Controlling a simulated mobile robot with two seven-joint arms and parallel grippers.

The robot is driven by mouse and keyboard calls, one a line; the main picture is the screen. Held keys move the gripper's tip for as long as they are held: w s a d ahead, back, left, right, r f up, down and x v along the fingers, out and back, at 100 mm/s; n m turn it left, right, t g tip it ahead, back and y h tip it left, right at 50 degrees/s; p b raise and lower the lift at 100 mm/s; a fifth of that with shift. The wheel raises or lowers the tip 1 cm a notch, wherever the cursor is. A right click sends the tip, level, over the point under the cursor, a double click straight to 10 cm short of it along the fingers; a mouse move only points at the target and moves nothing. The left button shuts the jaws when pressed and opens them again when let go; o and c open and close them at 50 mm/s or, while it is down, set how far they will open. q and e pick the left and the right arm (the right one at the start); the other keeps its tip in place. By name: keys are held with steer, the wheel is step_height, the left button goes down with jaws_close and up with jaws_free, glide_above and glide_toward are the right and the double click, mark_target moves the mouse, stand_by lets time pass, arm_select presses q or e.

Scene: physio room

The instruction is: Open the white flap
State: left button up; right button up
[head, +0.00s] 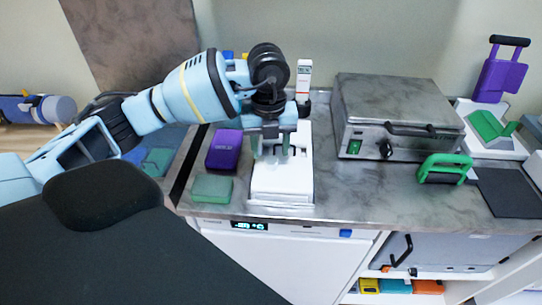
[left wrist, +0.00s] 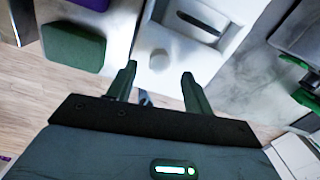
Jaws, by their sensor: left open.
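A white device (head: 282,184) stands on the grey counter near its front edge. My left gripper (head: 271,150) is over the device, fingers pointing down, open and empty. My right gripper is not in view.
A purple box (head: 224,149) and a green block (head: 212,188) lie left of the device. A grey metal press (head: 395,112) and a green-handled tool (head: 445,169) stand to the right. A white appliance (head: 285,262) with a lit display is below the counter.

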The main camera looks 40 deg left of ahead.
mark_target(271, 160)
arm_select(q)
steer(key=shift+f, duration=1.75)
jaws_close()
